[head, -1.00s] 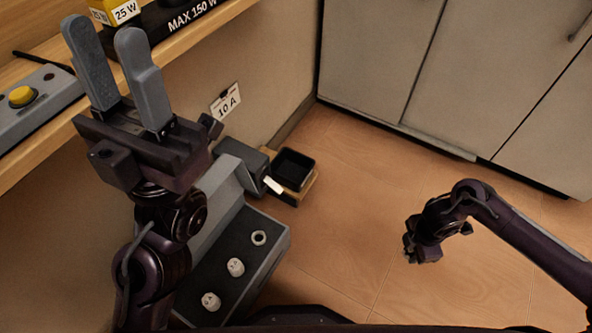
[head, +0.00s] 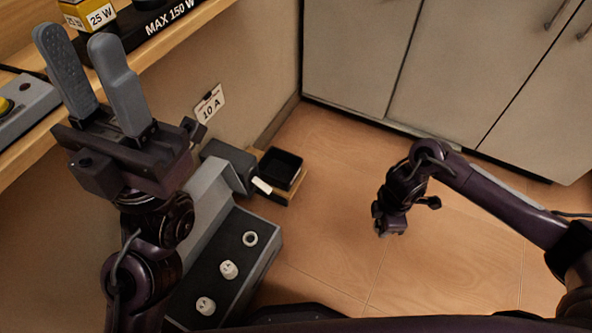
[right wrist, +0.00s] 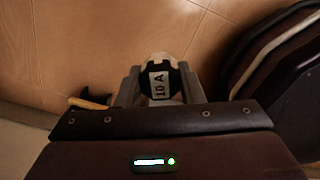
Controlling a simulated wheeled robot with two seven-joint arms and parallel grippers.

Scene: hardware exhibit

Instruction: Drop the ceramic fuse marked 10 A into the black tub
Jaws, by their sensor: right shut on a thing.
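The ceramic fuse (right wrist: 160,82), white with a dark band and a "10 A" label, sits between the fingers of my right gripper (right wrist: 158,88) in the right wrist view. That gripper is shut on it. In the head view my right gripper (head: 383,228) hangs over the floor, right of the black tub (head: 281,168) and apart from it; the fuse is not clear there. The black tub is square, open-topped and looks empty. My left gripper (head: 76,38) is open and empty at upper left, its fingers spread in front of the shelf.
A grey stepped holder (head: 265,262) carries two white fuses (head: 228,270) (head: 205,306) and a white ring (head: 250,239). A "10 A" card (head: 210,104) hangs on the panel above. Grey cabinets (head: 400,60) stand behind. Floor between tub and right gripper is clear.

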